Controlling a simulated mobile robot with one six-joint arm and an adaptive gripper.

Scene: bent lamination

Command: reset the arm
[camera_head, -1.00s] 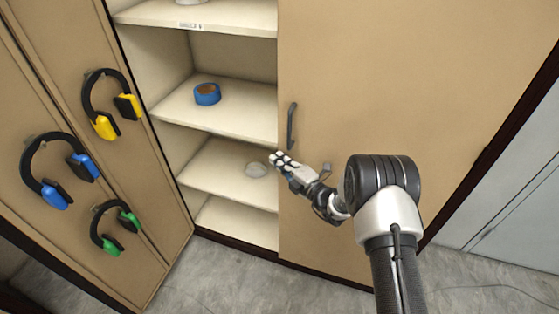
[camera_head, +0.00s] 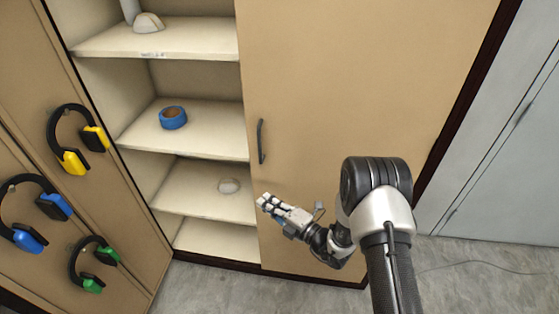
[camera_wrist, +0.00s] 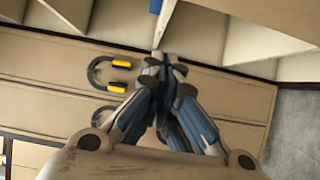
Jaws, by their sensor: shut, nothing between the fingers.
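My gripper (camera_head: 264,202) is shut and empty in the head view. It is in front of the closed right cabinet door, below the dark door handle (camera_head: 261,141) and to the right of the shelf opening. In the wrist view my gripper (camera_wrist: 172,68) shows its blue-grey fingers brought together, with nothing between them. My arm reaches in from the lower right of the head view.
The open left door (camera_head: 127,205) carries yellow earmuffs (camera_head: 75,162), blue earmuffs (camera_head: 28,238) and green earmuffs (camera_head: 92,284). Blue tape (camera_head: 173,118) and a pale rounded object (camera_head: 229,186) lie on separate shelves.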

